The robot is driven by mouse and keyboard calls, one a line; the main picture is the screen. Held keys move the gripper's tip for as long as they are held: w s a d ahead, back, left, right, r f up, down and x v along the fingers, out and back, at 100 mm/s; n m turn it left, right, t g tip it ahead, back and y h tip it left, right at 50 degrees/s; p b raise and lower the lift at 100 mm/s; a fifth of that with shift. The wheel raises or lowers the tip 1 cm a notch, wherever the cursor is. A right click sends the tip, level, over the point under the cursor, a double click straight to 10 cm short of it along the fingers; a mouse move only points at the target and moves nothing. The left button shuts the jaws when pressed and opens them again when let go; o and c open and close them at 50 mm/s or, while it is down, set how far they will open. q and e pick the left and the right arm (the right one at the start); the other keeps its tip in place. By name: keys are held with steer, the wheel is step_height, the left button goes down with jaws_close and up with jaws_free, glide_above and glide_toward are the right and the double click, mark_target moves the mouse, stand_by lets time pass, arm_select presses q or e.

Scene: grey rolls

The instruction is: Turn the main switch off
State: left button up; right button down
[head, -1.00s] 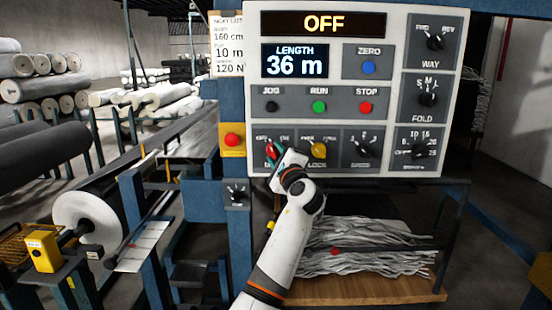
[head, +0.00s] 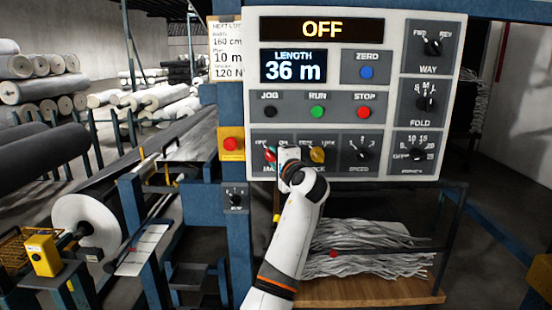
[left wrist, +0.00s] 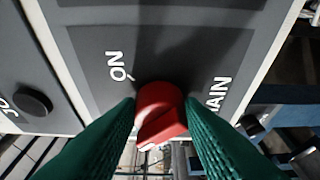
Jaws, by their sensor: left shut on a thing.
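The red main switch (head: 268,155) is a rotary knob at the lower left of the white control panel. My left gripper (head: 277,156) is at the knob and covers part of it in the head view. In the left wrist view the red knob (left wrist: 161,110) sits between the two green fingers (left wrist: 174,133), and the gripper is shut on it. The "ON" label and part of the "MAIN" label show beside it. The "OFF" label is not visible in the wrist view. The top display (head: 321,29) reads OFF. My right gripper is not in view.
A yellow lock knob (head: 317,155) sits close right of my left gripper, with a speed knob (head: 362,151) beyond it. A red button on a yellow box (head: 231,144) is to the left. A shelf with grey strands (head: 362,250) lies below the panel.

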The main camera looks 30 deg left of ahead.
arm_select(q)
steer(key=shift+f, duration=0.1)
steer(key=o, duration=1)
steer(key=shift+b+v, duration=0.85)
steer(key=shift+v, duration=5.15)
